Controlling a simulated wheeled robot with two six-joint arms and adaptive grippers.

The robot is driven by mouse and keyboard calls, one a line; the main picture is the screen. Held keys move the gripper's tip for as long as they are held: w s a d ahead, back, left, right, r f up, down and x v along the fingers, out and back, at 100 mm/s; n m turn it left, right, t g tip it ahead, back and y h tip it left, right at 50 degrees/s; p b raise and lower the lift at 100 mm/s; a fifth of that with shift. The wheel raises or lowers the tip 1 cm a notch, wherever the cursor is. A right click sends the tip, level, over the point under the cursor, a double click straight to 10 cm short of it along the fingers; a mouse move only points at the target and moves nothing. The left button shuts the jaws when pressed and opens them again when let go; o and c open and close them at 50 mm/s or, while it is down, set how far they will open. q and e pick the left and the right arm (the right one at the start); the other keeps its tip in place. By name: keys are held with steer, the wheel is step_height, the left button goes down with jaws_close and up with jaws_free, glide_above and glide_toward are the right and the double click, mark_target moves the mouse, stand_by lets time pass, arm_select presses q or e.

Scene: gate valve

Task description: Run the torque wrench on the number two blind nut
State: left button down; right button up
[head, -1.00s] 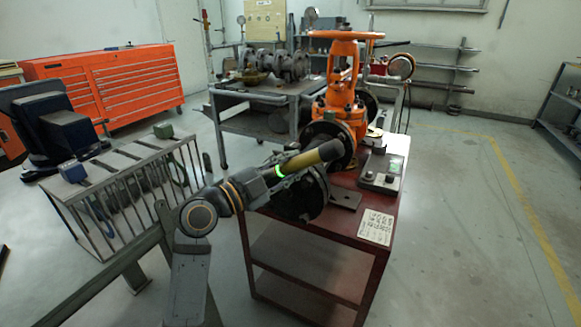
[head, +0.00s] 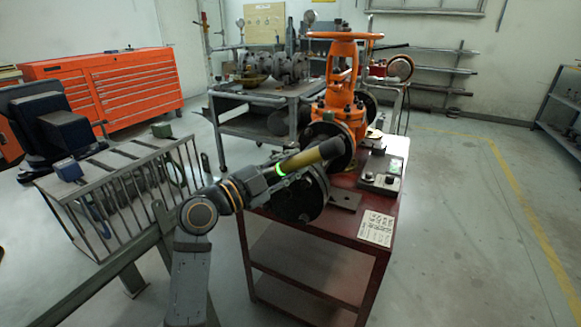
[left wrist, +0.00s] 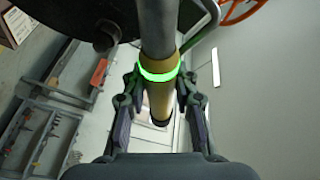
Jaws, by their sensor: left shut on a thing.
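My left gripper (head: 278,172) is shut on the torque wrench, a thick tool with a yellow-brass body (head: 302,160), a glowing green ring and a dark grey end. The wrench slants up to the right, across the front of the dark round blind flange (head: 316,196). In the left wrist view, the gripper (left wrist: 160,92) has one finger on each side of the wrench (left wrist: 159,98), near the green ring. The orange gate valve (head: 340,108) with its handwheel stands behind. I cannot tell which nut is number two or whether the wrench touches one. My right gripper is not in view.
The red cart (head: 322,238) carries the valve, a small control box (head: 381,181) and a written card (head: 376,228). A barred grey rack (head: 125,160) stands left, near my arm. A grey workbench (head: 262,95) is behind. The floor at right is clear.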

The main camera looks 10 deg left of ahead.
arm_select(q)
steer(key=shift+w+d+r+b, duration=0.2)
steer(key=shift+w+b, duration=0.15)
steer(key=shift+b, duration=0.5)
stand_by(1.5)
steer(key=shift+s+a+b, duration=0.1)
steer(key=shift+s+b, duration=0.05)
steer(key=shift+b, duration=0.75)
stand_by(1.2)
steer(key=shift+s+a+b, duration=0.15)
steer(key=shift+s+a, duration=0.1)
steer(key=shift+s, duration=0.4)
steer(key=shift+s+a+b, duration=0.1)
steer(key=shift+s+a, duration=0.1)
steer(key=shift+s, duration=0.5)
steer(key=shift+s+a+b, duration=0.15)
steer(key=shift+s+a, duration=0.1)
steer(key=shift+s, duration=0.4)
steer(key=shift+f, duration=0.1)
